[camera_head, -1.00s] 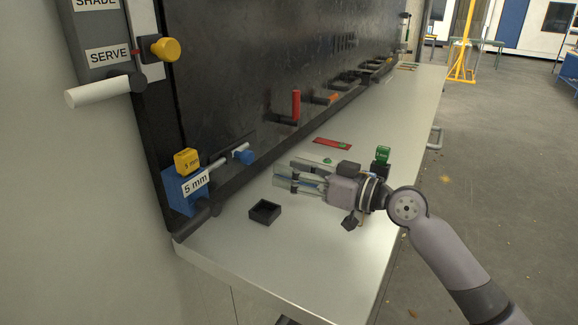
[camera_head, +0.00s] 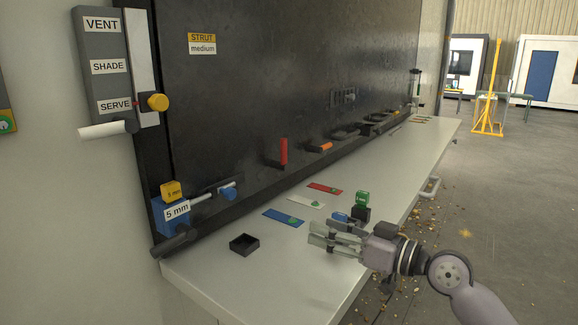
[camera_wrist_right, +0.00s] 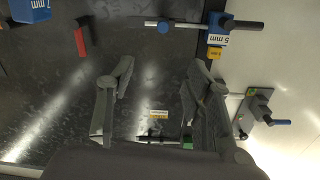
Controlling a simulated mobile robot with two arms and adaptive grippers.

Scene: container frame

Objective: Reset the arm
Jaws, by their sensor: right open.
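My right gripper (camera_head: 318,237) is open above the bench in the head view, its fingers pointing left. No object shows between its fingers. In the right wrist view the two fingers of this gripper (camera_wrist_right: 158,75) stand apart, with the dark panel behind them. My right arm comes in from the lower right. My left gripper is not in view.
The pale bench (camera_head: 215,285) runs along a dark wall panel (camera_head: 240,110). A black tray (camera_head: 244,245), a blue strip (camera_head: 283,218), a white strip (camera_head: 305,202) and a red strip (camera_head: 324,188) lie on it. A blue 5 mm block (camera_head: 172,222) is at the panel's left.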

